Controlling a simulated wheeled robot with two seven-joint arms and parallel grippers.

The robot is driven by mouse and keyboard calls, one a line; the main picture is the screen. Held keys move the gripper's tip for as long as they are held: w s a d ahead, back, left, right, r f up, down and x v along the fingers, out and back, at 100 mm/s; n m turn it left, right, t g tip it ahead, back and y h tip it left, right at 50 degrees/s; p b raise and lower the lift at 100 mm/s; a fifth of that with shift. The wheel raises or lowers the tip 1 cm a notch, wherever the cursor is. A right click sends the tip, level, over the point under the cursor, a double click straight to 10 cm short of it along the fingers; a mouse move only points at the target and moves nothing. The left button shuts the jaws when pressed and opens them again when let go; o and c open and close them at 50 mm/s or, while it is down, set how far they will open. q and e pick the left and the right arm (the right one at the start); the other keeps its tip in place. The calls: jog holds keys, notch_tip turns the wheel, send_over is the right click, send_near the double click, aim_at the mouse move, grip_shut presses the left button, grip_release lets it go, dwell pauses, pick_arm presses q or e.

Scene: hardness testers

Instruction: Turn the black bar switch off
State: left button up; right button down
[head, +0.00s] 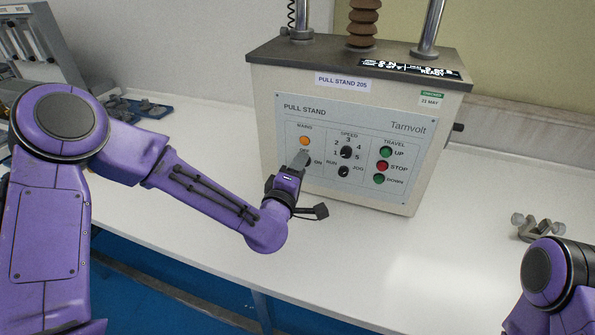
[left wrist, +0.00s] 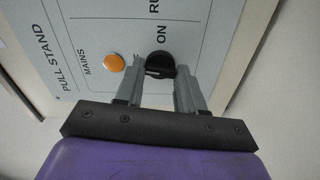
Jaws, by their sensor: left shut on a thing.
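The black bar switch (left wrist: 158,67) is on the front panel of the pull stand (head: 278,76), by the MAINS label and the orange lamp (head: 304,140). In the left wrist view it sits between the two grey fingers, near the ON mark; which mark it points to is hard to tell. My left gripper (head: 300,160) is at the panel, shut on the switch, and hides it in the head view. The orange lamp also shows in the left wrist view (left wrist: 114,63). My right arm shows at the lower right of the head view; its gripper is out of frame.
Right of the left gripper are a speed knob (head: 347,152), a RUN/JOG knob (head: 343,171) and the travel buttons, including red STOP (head: 382,166). A display (head: 410,68) on top reads READY. A small metal fixture (head: 537,228) lies at right. The white bench in front is mostly clear.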

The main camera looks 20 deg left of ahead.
pick_arm(q)
jog(key=shift+n, duration=0.7)
jog(key=shift+b, duration=0.3)
jog(key=o, duration=1)
jog(key=shift+o, duration=0.2)
jog(key=s+p, duration=0.3)
jog(key=s, duration=0.7)
jog(key=shift+s+a, duration=0.25)
jog(key=shift+s, duration=0.1)
